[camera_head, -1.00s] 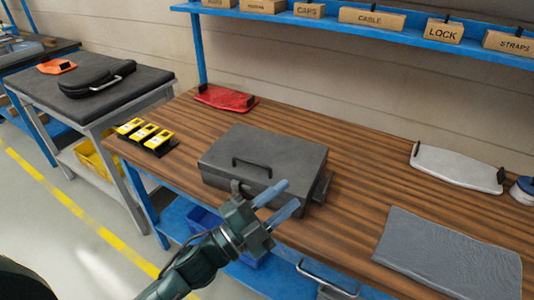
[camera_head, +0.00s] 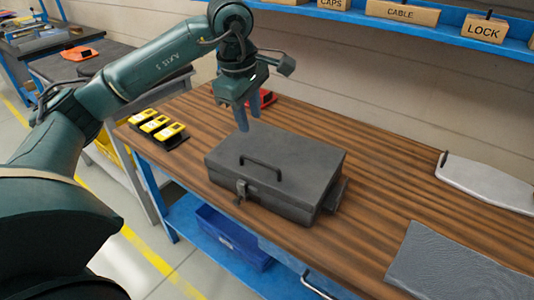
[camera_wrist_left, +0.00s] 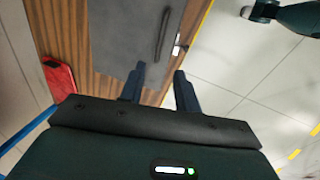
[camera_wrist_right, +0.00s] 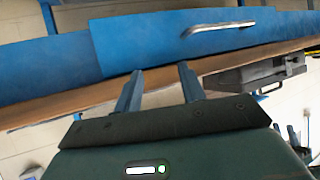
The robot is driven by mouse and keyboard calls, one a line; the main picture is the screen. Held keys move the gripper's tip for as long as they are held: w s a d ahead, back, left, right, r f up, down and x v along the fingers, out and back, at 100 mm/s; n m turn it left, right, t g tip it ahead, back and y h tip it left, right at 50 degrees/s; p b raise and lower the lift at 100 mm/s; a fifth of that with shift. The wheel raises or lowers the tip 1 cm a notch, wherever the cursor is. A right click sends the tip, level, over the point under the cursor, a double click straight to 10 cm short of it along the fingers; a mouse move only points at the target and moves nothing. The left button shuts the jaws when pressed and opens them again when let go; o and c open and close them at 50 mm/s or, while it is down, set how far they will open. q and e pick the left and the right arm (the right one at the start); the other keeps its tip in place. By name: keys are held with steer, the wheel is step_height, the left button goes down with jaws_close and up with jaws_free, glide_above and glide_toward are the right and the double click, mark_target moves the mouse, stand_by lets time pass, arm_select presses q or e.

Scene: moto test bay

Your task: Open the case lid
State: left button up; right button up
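The dark grey case (camera_head: 290,155) stands on the wooden table with its lid down. A black carry handle (camera_head: 262,166) is on its lid and a latch (camera_head: 241,190) is on its front; I cannot tell whether the latch is fastened. My left gripper (camera_head: 249,123) points down above the lid's back left part, open and empty. In the left wrist view the lid (camera_wrist_left: 115,35) lies beyond the open fingers (camera_wrist_left: 160,68). My right gripper (camera_wrist_right: 161,70) is open and empty, outside the head view. Its wrist view shows part of the case (camera_wrist_right: 238,78).
Several yellow-and-black devices (camera_head: 158,128) lie left of the case. A red item (camera_head: 262,98) is partly hidden behind my left gripper. A grey mat (camera_head: 455,262) and a pale board (camera_head: 488,183) lie at the right. A blue drawer front (camera_wrist_right: 180,42) faces my right gripper.

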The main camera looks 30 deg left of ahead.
mark_target(257, 162)
arm_select(q)
steer(key=f, duration=0.4)
steer(key=w+f, duration=0.1)
steer(key=f, duration=0.3)
steer(key=w+f+p, duration=0.1)
steer(key=f, duration=0.3)
steer(key=shift+w+f, duration=0.25)
steer(key=shift+f, duration=0.15)
jaws_close()
